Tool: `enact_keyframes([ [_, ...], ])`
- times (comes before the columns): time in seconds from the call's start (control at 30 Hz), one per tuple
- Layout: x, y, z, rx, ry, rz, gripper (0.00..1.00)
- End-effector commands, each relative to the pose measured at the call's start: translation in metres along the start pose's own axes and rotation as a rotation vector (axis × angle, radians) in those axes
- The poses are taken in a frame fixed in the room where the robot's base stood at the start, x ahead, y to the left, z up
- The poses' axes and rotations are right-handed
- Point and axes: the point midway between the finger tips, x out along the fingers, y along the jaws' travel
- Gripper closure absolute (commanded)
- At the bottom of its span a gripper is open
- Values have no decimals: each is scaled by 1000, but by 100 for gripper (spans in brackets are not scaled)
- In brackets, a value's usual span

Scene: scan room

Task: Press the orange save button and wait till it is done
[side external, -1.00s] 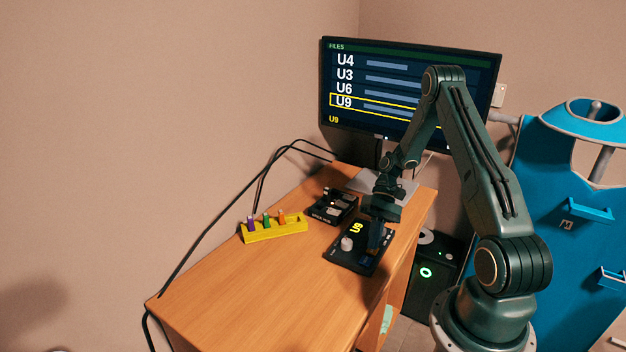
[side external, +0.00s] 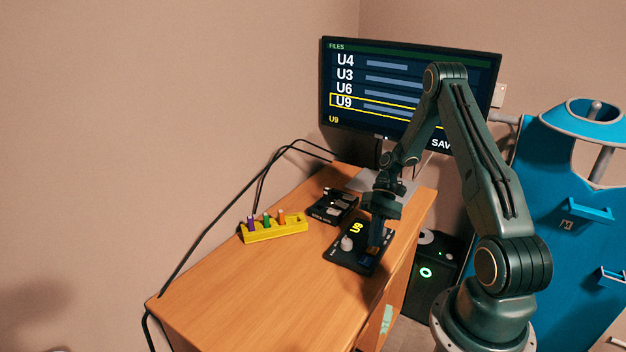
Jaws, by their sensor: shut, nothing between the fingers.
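The black control box (side external: 338,258) lies on the wooden desk, with a yellow U9 readout and a pale knob (side external: 347,243). My gripper (side external: 373,246) is shut and empty, pointing down over the right part of this box. The orange save button cannot be made out clearly; my fingers cover that area, and I cannot tell whether they touch it. The monitor (side external: 350,117) lists U4, U3, U6 and U9, with U9 framed in yellow. White letters "SAV" show at its lower right, partly hidden by my arm.
A black hub (side external: 322,213) with small sticks sits behind the box. A yellow holder (side external: 275,235) with purple, green and orange sticks stands to the left. The desk's (side external: 235,290) front left is clear.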

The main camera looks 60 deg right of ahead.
Motion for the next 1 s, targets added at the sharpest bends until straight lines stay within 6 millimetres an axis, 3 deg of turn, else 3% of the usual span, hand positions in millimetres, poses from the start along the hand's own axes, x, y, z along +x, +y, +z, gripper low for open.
enact_keyframes([
  [0.57, -4, -3, 3, -1, 1, 0, 100],
  [1.0, -23, -17, 17, 0, 2, 0, 100],
])
